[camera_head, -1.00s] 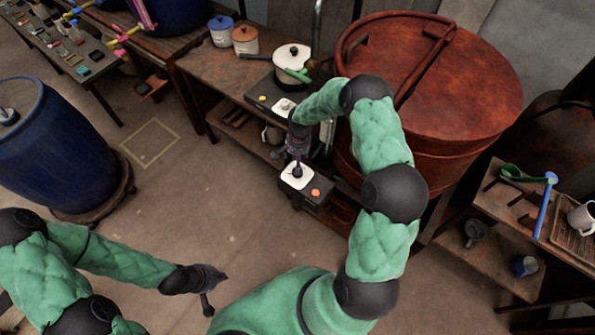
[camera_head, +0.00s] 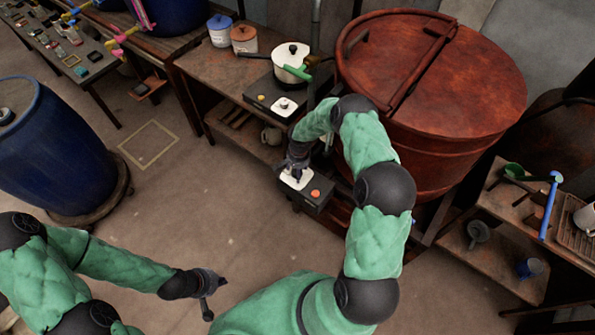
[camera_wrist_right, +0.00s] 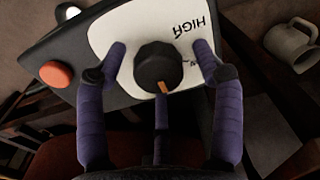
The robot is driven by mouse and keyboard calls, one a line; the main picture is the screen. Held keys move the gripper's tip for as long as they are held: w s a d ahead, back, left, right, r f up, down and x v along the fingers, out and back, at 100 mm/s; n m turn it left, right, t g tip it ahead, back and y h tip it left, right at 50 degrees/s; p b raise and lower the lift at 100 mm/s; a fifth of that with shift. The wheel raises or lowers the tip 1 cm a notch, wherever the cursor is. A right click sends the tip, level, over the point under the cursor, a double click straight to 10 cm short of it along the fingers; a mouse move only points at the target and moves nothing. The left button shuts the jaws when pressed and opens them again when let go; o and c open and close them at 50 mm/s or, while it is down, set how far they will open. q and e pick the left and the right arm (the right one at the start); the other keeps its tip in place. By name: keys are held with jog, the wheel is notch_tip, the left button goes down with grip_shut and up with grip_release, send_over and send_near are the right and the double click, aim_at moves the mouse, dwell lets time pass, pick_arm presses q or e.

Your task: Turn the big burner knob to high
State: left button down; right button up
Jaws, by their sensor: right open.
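The big burner knob (camera_wrist_right: 156,66) is round and black with an orange pointer. It sits on a white plate (camera_wrist_right: 117,28) marked HIGH at the upper right of the right wrist view. The pointer faces the bottom of that view, away from HIGH. My right gripper (camera_wrist_right: 160,60) is open, its purple fingers on either side of the knob. Whether they touch it is unclear. In the head view my right gripper (camera_head: 297,166) is at the dark control box (camera_head: 318,197) and hides the knob. My left gripper (camera_head: 213,294) is empty, fingers apart, over the floor.
An orange button (camera_head: 315,193) is on the same box. A second burner box (camera_head: 262,103) with a smaller knob and a white pot (camera_head: 291,62) stand behind. A large rust-red vat (camera_head: 435,75) is close on the right. Floor in front is clear.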

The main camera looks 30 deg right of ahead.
jog(key=shift+c, duration=0.3)
jog(key=c, duration=1.1)
jog(key=shift+o, duration=0.2)
